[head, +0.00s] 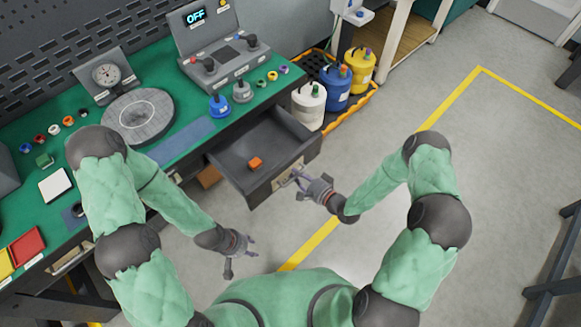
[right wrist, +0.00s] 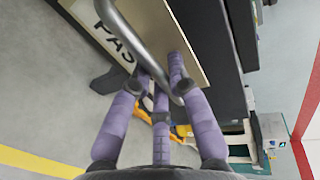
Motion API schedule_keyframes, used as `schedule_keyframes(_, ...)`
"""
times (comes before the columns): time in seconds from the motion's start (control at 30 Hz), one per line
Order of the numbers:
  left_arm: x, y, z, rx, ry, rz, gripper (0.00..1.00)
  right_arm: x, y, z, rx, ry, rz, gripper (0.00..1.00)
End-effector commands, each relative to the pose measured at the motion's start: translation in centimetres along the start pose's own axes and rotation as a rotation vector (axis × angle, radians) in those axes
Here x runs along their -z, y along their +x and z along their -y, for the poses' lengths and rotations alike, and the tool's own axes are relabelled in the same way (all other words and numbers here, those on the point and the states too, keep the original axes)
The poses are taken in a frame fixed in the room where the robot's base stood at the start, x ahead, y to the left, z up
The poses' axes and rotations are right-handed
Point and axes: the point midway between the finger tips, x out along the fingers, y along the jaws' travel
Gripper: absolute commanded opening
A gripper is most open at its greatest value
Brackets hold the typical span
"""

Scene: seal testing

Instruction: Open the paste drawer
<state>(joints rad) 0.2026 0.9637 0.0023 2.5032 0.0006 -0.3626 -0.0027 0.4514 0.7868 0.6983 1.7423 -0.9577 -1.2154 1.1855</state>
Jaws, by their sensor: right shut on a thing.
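The paste drawer (head: 238,160) stands pulled out from under the green workbench, with its dark inside showing. My right gripper (head: 301,182) is at the drawer's front and is shut on the drawer handle, a grey metal bar (right wrist: 138,42) in the right wrist view. The drawer front (right wrist: 178,45) carries a label with the letters "PAS" (right wrist: 108,38). My left gripper (head: 240,255) hangs empty over the floor, left of and below the drawer, with its fingers apart.
The green bench top (head: 190,130) holds a control box (head: 222,50) reading OFF, a round grey plate (head: 138,116), a dial gauge (head: 105,74) and small colored rings. Several jugs, one of them white (head: 309,105), stand in a floor tray right of the drawer.

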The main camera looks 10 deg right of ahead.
Motion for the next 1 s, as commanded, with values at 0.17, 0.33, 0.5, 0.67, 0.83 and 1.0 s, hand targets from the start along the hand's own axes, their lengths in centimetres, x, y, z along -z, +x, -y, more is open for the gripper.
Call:
schedule_keyframes(0.17, -0.01, -0.08, -0.03, 0.000, 0.000, 0.000, 0.40, -0.01, -0.96, -0.25, -0.001, 0.001, 0.000, 0.00)
schedule_keyframes(0.33, -0.01, -0.08, -0.03, 0.000, 0.000, 0.000, 0.40, -0.02, -1.10, -0.29, -0.001, 0.001, 0.000, 0.00)
schedule_keyframes(0.5, -0.02, -0.07, -0.03, 0.000, 0.000, 0.000, 0.40, -0.02, -1.08, -0.29, -0.001, 0.001, 0.000, 0.00)
schedule_keyframes(0.67, -0.02, -0.07, -0.03, 0.000, 0.000, 0.000, 0.40, -0.01, -1.07, -0.29, -0.001, 0.000, 0.000, 0.43)
schedule_keyframes(0.83, -0.02, -0.08, -0.03, 0.000, 0.000, 0.000, 0.40, 0.00, -1.06, -0.26, -0.001, 0.000, 0.000, 0.43)
schedule_keyframes(1.0, -0.01, -0.07, -0.03, 0.000, 0.000, 0.000, 0.40, 0.03, -1.20, -0.25, 0.000, 0.000, -0.001, 0.43)
